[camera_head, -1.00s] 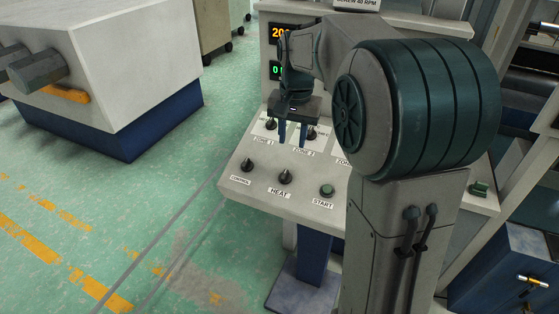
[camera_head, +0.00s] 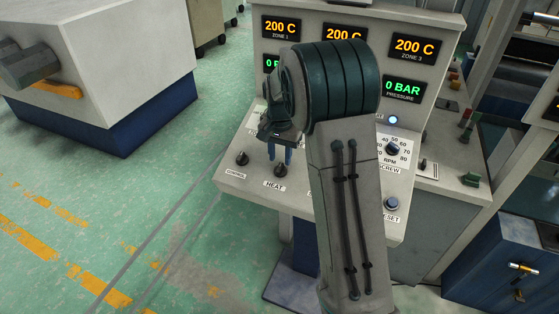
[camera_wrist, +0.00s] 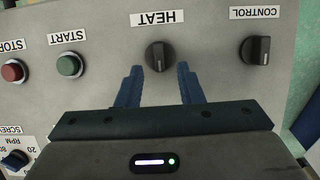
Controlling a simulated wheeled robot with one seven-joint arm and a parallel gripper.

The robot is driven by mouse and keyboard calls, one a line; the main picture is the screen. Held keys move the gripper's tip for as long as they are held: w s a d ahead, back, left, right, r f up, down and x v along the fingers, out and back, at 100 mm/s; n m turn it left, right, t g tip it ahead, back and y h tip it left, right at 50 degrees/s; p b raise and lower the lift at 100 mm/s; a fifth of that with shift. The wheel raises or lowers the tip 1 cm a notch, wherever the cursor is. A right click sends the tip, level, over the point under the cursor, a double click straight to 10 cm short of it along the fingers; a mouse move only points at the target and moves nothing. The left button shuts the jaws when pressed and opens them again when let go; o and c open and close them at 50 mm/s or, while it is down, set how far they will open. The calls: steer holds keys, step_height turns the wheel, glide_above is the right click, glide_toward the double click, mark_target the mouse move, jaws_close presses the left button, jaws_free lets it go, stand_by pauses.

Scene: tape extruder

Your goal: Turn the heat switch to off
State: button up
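The heat switch is a black knob (camera_head: 280,171) above the HEAT label on the sloped front panel. In the wrist view the heat knob (camera_wrist: 158,54) shows upside down with its HEAT label, its pointer line near the middle. My gripper (camera_head: 279,158) is over the panel just above the knob in the head view. In the wrist view its two blue fingers (camera_wrist: 158,80) are open, one on each side of the knob's near end, with nothing between them gripped. My arm hides part of the panel in the head view.
The black CONTROL knob (camera_wrist: 256,50) is beside the heat knob, and the green START button (camera_wrist: 69,65) and red STOP button (camera_wrist: 14,71) are on its other side. Displays (camera_head: 281,27) stand above the panel.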

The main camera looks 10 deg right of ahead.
mark_target(281, 170)
steer(key=shift+f, duration=1.5)
steer(key=shift+c, duration=0.3)
jaws_close()
